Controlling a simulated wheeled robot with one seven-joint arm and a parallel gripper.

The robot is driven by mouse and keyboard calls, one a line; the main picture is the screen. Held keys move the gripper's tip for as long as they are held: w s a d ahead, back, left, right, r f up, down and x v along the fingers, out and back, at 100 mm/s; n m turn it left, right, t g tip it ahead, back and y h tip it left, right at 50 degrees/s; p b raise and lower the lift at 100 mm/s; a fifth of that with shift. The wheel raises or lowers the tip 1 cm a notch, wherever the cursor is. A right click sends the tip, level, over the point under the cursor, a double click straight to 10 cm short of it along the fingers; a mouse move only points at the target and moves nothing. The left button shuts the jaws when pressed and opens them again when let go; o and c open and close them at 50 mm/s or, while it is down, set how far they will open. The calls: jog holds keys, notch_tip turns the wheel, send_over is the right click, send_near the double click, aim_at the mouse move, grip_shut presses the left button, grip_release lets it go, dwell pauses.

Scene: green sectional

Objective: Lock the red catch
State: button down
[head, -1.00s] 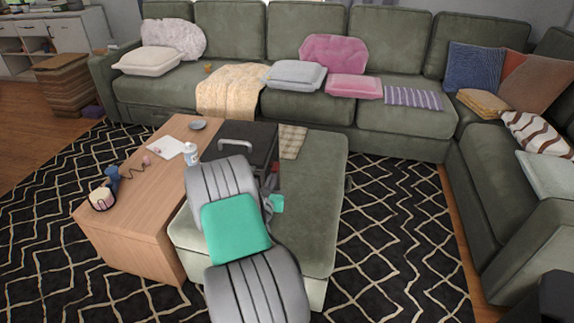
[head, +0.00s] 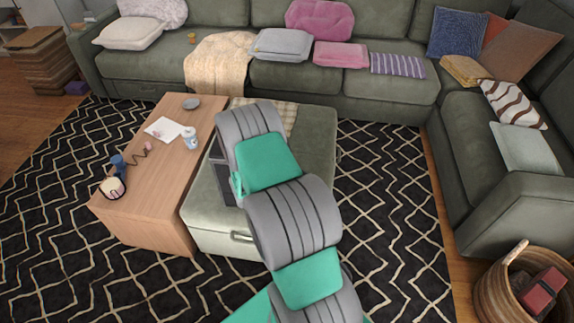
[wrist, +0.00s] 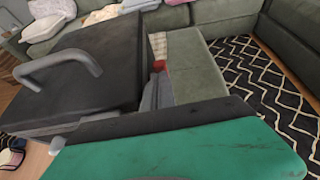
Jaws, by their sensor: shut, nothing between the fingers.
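A dark case (wrist: 95,75) with a grey arched handle (wrist: 62,62) fills the left of the wrist view. In the head view only a dark part of the case (head: 221,172) shows left of my arm. A small red patch, which looks like the red catch (wrist: 160,66), is by the case's right side in the wrist view. My gripper's grey fingers (wrist: 157,92) are shut and empty, just below that patch in the picture. I cannot tell whether they touch it. In the head view my arm hides the gripper and the red catch.
The case is on a green ottoman (head: 318,150). A wooden table (head: 150,200) with small items adjoins its left side. A green sectional (head: 385,100) runs behind and right. Patterned rug (head: 395,220) lies open at right; a basket (head: 490,290) stands at lower right.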

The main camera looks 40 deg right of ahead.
jog(key=shift+a, duration=0.1)
jog(key=shift+r+p, duration=0.75)
jog(key=s+a+r, duration=0.5)
jog(key=r, duration=0.3)
jog(key=shift+s+a+r, duration=0.2)
jog(key=shift+s+a, duration=0.05)
jog(key=shift+s, duration=0.1)
